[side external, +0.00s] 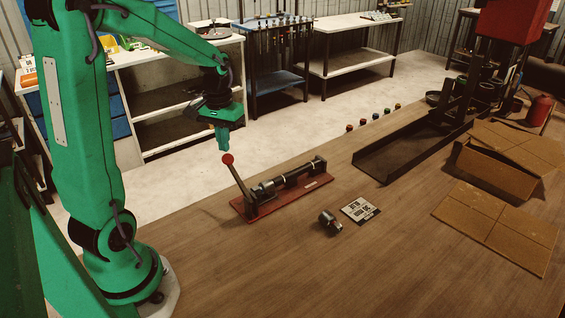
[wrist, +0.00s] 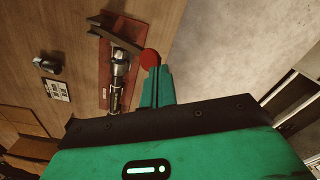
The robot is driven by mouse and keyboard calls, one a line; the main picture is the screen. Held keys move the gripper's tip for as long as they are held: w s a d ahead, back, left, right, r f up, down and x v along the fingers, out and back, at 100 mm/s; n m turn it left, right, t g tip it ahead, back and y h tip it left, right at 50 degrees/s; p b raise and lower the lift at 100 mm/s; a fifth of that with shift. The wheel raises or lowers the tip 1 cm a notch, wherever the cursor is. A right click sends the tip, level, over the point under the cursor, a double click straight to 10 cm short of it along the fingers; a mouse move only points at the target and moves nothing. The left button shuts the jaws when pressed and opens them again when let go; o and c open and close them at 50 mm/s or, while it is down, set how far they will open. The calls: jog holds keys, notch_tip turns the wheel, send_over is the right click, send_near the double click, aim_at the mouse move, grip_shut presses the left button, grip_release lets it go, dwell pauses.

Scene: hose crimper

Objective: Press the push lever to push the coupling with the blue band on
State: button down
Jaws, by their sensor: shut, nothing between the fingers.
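The push lever (side external: 238,179) leans up and to the left from the red base (side external: 292,196) of the crimper, with a red ball knob (side external: 228,159) on its end. The lever also shows in the wrist view (wrist: 117,39), with its knob (wrist: 149,58) beside my fingertips. A metal coupling and a dark hose (side external: 300,174) lie along the base; I cannot make out a blue band. My green gripper (side external: 223,141) is shut and empty, pointing down just above the knob in the side view. It also shows in the wrist view (wrist: 158,75). I cannot tell whether it touches the knob.
A loose metal fitting (side external: 329,221) and a printed card (side external: 360,210) lie on the wooden table in front of the crimper. A dark tray (side external: 385,166) and cardboard boxes (side external: 510,155) are to the right. Several small coloured caps (side external: 374,116) line the far edge.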

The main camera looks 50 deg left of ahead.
aim_at(225, 157)
jog(key=shift+f, duration=1.8)
jog(key=shift+s+d+f, duration=0.1)
jog(key=shift+s+f, duration=0.05)
jog(key=shift+f, duration=1.85)
jog(key=shift+r, duration=0.1)
jog(key=shift+r, duration=6.5)
jog(key=s+d+r+m+t, duration=0.2)
jog(key=s+d+m, duration=0.1)
jog(key=d, duration=0.5)
jog(key=s+d+r+m+t, duration=0.2)
jog(key=s+d+m+t, duration=0.1)
jog(key=s+d, duration=0.3)
jog(key=d, duration=0.2)
jog(key=shift+s+d+t, duration=0.3)
